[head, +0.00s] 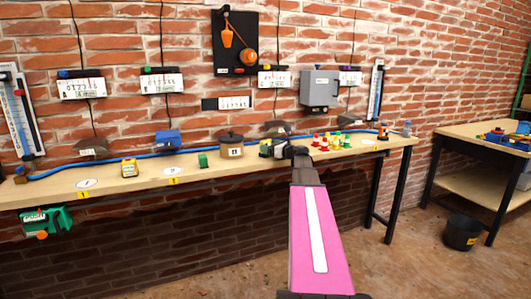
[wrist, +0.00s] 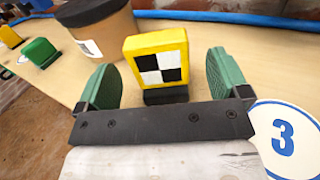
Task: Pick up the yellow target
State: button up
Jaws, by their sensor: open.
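The yellow target (wrist: 184,50) is an upright yellow block with a black-and-white checker face on a dark base in the wrist view. It stands on the wooden bench. My gripper (wrist: 158,78) is open, with one green finger pad on each side of the target and visible gaps to both. Whether the pads reach fully around its depth cannot be told. In the head view my gripper (head: 278,149) is over the bench just right of the brown pot, and largely hides the target.
The lidded brown pot (head: 231,147) stands close left of the target; it also shows in the wrist view (wrist: 102,28). A green block (head: 202,160) is further left. Several coloured pieces (head: 330,141) stand to the right. A blue hose (head: 105,161) runs along the back.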

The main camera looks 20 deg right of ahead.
jog(key=x, duration=0.5)
jog(key=shift+f, duration=0.3)
jog(key=c, duration=1.1)
jog(key=shift+r, duration=0.1)
